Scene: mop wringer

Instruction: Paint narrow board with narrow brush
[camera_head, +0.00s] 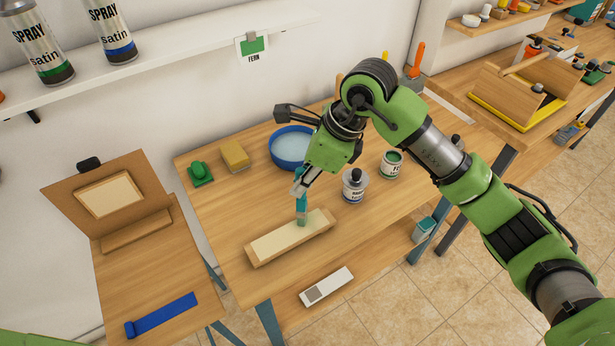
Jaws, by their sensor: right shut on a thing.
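The narrow board (275,244) lies on the wooden workbench, pale on top and set at a slant. My right gripper (300,184) is shut on the narrow brush (301,207), which has a teal handle and points down. The brush tip is at the right half of the board and appears to touch its top. A faint greenish tint shows near the tip, but I cannot tell whether it is paint. My left gripper is out of view.
Right of the board stand a jar (355,187) and an open green paint can (391,166). Behind are a blue bowl (291,148), yellow sponge (235,156) and green block (200,173).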

